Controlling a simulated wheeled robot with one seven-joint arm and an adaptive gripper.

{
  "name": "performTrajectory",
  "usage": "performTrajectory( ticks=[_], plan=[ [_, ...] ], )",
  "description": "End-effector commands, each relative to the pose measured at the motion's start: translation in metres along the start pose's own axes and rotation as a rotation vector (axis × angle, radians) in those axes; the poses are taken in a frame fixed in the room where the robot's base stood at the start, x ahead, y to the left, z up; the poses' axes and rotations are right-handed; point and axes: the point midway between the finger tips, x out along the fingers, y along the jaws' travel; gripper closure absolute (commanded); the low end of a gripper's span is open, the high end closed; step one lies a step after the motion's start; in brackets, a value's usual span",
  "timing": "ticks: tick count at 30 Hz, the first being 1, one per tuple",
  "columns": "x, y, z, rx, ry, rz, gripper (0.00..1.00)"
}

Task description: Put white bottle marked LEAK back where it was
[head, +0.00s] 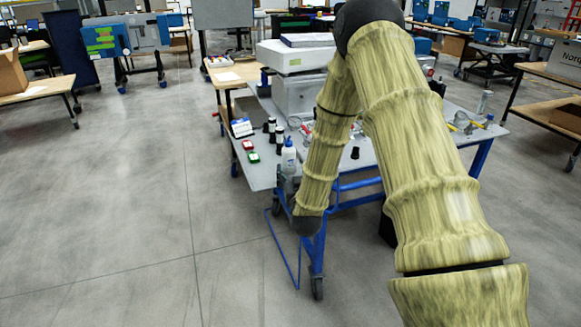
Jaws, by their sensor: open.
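The white bottle (289,157) with a blue top stands upright near the front left edge of the grey table (262,176). Its marking is too small to read. My arm bends over the table and comes down to a dark wrist just below and right of the bottle. My gripper (288,186) is mostly hidden behind the wrist and looks open, close below the bottle in the picture. I cannot tell whether it touches the bottle or surrounds its lower part.
Several black bottles (272,128) stand behind the white bottle. A red item (247,144) and a green item (253,156) lie to its left. A white analyser (296,62) stands at the back. Open floor (130,200) lies to the left.

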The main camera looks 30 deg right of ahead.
Motion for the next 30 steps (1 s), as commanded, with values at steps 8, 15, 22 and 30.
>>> performTrajectory(
  ticks=[8, 15, 22, 30],
  plan=[
    [-0.033, 0.000, 0.000, 0.000, 0.000, -0.001, 0.36],
    [-0.056, -0.014, 0.035, -0.014, -0.098, -0.038, 0.36],
    [-0.146, -0.053, 0.163, -0.073, -0.493, -0.162, 0.36],
    [-0.312, -0.066, 0.288, -0.167, -1.008, -0.266, 0.36]
  ],
)
